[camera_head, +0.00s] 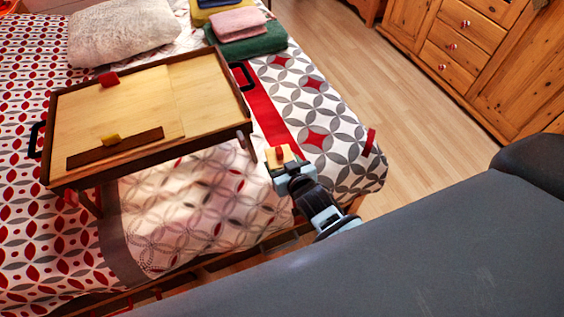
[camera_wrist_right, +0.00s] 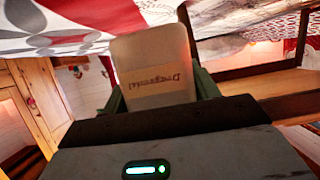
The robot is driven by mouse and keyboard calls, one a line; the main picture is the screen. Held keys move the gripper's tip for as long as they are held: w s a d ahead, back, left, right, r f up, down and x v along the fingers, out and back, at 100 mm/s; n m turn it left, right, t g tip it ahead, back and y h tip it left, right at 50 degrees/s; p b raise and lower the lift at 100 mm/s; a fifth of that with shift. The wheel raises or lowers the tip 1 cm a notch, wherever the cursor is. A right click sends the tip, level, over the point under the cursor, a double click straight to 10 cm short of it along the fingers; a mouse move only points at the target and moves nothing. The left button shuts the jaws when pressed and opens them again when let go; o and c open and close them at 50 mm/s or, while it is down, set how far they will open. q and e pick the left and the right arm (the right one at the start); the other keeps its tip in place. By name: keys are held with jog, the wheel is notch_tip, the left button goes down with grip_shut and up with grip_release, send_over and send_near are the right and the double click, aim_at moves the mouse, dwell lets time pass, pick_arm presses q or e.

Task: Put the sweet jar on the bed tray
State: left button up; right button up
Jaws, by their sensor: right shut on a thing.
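The sweet jar (camera_wrist_right: 152,55) is a pale, rounded container with a lettered label, close up in the right wrist view. My right gripper (camera_wrist_right: 158,92) is shut on it, one finger on each side. In the head view my right gripper (camera_head: 288,167) is just right of the tray's near right corner, and the part of the jar (camera_head: 273,157) that shows there is small, yellowish and red. The bed tray (camera_head: 140,102) is a wooden tray with dark rims, legs and black side handles, standing on the bed. The jar is outside the tray, apart from its rim. My left gripper is out of view.
A white pillow (camera_head: 122,30) and folded towels (camera_head: 245,30) lie behind. A wooden cabinet (camera_head: 470,50) stands right, across open floor.

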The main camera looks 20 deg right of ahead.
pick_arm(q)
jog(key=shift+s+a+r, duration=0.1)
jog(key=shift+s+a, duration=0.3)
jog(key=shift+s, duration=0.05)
pick_arm(e)
jog(key=shift+s+a+r, duration=0.15)
jog(key=shift+s+a, duration=0.2)
jog(key=shift+s, duration=0.05)
